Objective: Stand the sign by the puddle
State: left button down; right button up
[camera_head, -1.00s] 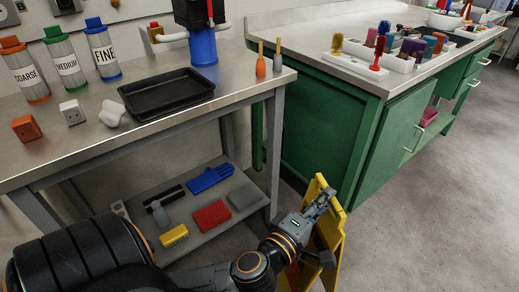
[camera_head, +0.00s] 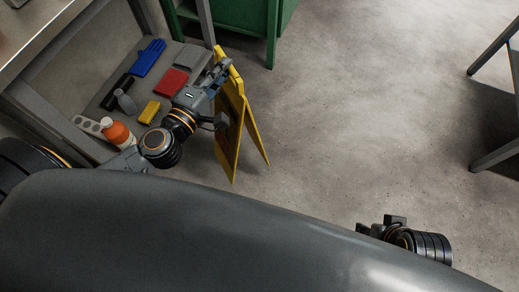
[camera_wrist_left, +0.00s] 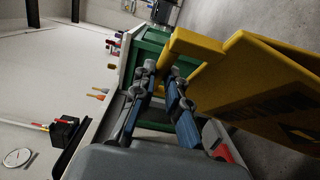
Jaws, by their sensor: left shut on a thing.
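The yellow folding sign (camera_head: 229,140) hangs or stands at the left of the head view, its two panels spread apart at the bottom. My left gripper (camera_head: 222,70) is shut on its top edge. In the left wrist view the sign (camera_wrist_left: 265,88) fills the right side, and its top bar is between the fingers of my left gripper (camera_wrist_left: 163,72). I cannot tell whether the sign's feet touch the floor. My right gripper (camera_head: 380,228) shows at the lower right, away from the sign; its fingers are too unclear to read. I make out no puddle on the visible floor.
A metal bench's lower shelf (camera_head: 113,82), left of the sign, holds a blue brush (camera_head: 148,57), red block (camera_head: 171,82), yellow block (camera_head: 149,111) and orange-topped bottle (camera_head: 117,133). A green cabinet (camera_head: 240,22) stands behind. Table legs (camera_head: 497,155) are at right. The middle floor (camera_head: 350,110) is clear.

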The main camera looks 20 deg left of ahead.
jog(key=w+a+r+t+y+b, duration=0.1)
jog(key=w+a+r+t+b, duration=0.15)
jog(key=w+r+t, duration=0.35)
jog(key=w+a+r+t+y+b, duration=0.2)
jog(key=w+a+t, duration=0.15)
jog(key=w, duration=0.45)
pick_arm(q)
jog(key=w+d+f+m+h+b, duration=0.1)
jog(key=w+d+f+b, duration=0.2)
jog(key=w+f, duration=0.8)
jog(key=shift+d+f+h+b, duration=0.35)
jog(key=shift+d+f, duration=0.75)
jog(key=shift+f, duration=0.8)
pick_arm(e)
notch_tip(320, 180, up, 14)
jog(key=a+t+y, duration=0.1)
jog(key=t+y, duration=0.1)
jog(key=t, duration=0.7)
jog(key=shift+w+a+r+n+y, duration=0.15)
jog(key=shift+w+a+n+y, duration=0.05)
jog(key=shift+w+n+y, duration=0.2)
pick_arm(q)
jog(key=shift+f, duration=0.1)
